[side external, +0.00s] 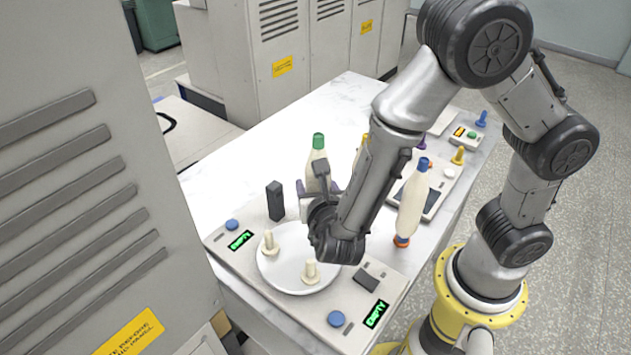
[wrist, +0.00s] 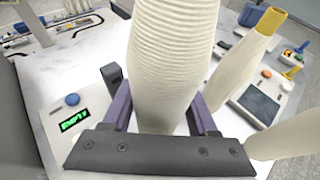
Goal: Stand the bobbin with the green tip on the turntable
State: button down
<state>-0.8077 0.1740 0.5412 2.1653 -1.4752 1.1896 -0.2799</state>
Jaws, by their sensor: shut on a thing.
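The bobbin with the green tip (side external: 318,142) has a cream wound body and stands about upright behind the turntable. My gripper (side external: 320,189) is shut on its body with purple fingers. In the wrist view this bobbin (wrist: 172,55) fills the middle between the fingers, its tip out of view. Its lower end is hidden, so I cannot tell whether it is clear of the table. The turntable (side external: 285,279) is a white disc with two cream pegs visible, both bare. It lies in front of my gripper, and my wrist hides part of it.
A blue-tipped bobbin (side external: 412,205) stands to the right on an orange base. A yellow-tipped bobbin (wrist: 240,62) is partly hidden behind my arm in the side view. A black block (side external: 275,201) stands left of my gripper. The turntable's panel has green "EMPTY" displays (side external: 240,240).

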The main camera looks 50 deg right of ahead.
jog(key=shift+f, duration=0.25)
jog(key=shift+f, duration=0.3)
dwell(0.4)
jog(key=shift+c, duration=0.5)
grip_release()
